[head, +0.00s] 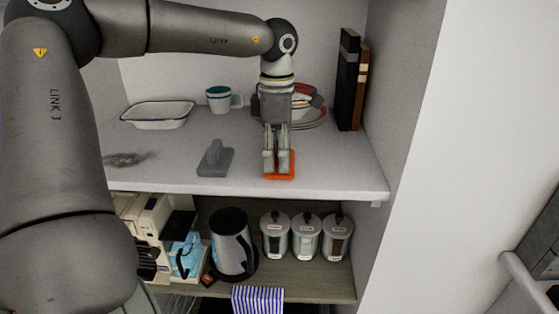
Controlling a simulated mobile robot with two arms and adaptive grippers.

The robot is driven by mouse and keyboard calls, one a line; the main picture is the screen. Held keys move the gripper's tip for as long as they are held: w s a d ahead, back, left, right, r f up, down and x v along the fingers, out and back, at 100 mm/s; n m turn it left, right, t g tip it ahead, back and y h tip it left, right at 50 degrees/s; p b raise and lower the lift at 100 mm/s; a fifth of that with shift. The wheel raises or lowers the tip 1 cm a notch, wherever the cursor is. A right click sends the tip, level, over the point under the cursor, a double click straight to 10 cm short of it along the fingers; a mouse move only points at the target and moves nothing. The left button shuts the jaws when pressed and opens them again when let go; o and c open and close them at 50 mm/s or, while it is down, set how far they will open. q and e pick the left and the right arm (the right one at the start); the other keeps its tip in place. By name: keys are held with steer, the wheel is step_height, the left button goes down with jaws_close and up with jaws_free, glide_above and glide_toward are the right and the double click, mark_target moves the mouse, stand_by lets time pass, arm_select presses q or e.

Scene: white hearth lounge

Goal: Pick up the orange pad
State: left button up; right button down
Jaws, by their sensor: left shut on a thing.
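The orange pad (286,175) lies at the front edge of the upper white shelf (340,180). My left gripper (278,168) points down over it and is shut on it. The fingers hide much of the pad, and its orange surface shows around and below the fingertips. I cannot tell whether the pad is touching the shelf or slightly raised. My right gripper is not in view.
Behind are a white tray (158,115), a mug (219,99), stacked plates (316,115) and upright books (347,80). Canisters (307,238) and a kettle (231,245) stand below.

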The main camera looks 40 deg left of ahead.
arm_select(q)
steer(key=shift+s+f, duration=0.15)
steer(key=shift+f, duration=0.3)
steer(key=shift+a+r+b, duration=0.15)
steer(key=shift+b, duration=0.5)
steer(key=shift+c, duration=0.6)
steer(key=r, duration=0.2)
steer(key=r+b, duration=0.1)
steer(key=r, duration=0.1)
steer(key=a+r+b, duration=0.1)
steer(key=r, duration=0.1)
steer(key=shift+s+r, duration=0.15)
steer(key=shift+r, duration=0.2)
steer(key=shift+c, duration=1)
steer(key=s+a+b, duration=0.5)
steer(key=s+a, duration=0.7)
steer(key=a, duration=0.2)
steer(key=shift+a+r, duration=0.15)
steer(key=o, duration=0.6)
steer(key=shift+c, duration=1.6)
